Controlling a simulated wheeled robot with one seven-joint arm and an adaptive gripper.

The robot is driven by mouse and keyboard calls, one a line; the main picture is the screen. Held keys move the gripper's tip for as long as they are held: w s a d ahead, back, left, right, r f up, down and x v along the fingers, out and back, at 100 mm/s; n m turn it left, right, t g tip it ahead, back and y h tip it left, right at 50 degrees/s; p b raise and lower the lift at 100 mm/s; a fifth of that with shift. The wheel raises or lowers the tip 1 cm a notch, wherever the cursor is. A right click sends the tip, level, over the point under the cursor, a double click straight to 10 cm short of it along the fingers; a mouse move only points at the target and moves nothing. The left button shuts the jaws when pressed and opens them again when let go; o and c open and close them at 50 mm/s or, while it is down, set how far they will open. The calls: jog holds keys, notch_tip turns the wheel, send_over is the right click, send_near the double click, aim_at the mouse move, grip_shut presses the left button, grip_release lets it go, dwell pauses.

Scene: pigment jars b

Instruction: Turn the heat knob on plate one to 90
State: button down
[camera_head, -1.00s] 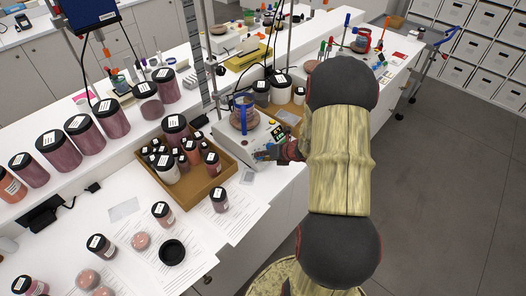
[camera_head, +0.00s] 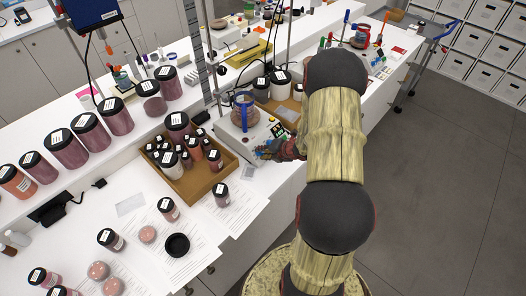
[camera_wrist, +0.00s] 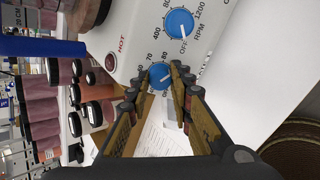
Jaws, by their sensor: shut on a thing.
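The white hot plate (camera_head: 232,140) stands at the bench's front edge, with a blue-handled vessel (camera_head: 242,112) on top. In the wrist view its front panel (camera_wrist: 135,35) shows the blue heat knob (camera_wrist: 160,75), with printed numbers including 70 and 80 around it, and a blue RPM knob (camera_wrist: 180,24) beside it. My gripper (camera_wrist: 158,82) is shut on the heat knob, one finger on each side. In the head view my gripper (camera_head: 268,151) is at the panel, partly hidden by my arm. The knob's exact pointer setting is too small to tell.
A brown tray (camera_head: 205,195) of several small jars stands left of the hot plate. Large pigment jars (camera_head: 66,149) line the bench further left. Papers (camera_head: 237,213) lie in front of the tray. The floor at right (camera_head: 440,180) is clear.

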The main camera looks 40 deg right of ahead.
jog(key=shift+f, duration=0.1)
jog(key=c, duration=1.6)
grip_release()
jog(key=shift+s, duration=0.1)
jog(key=v, duration=1.2)
jog(key=shift+d, duration=0.1)
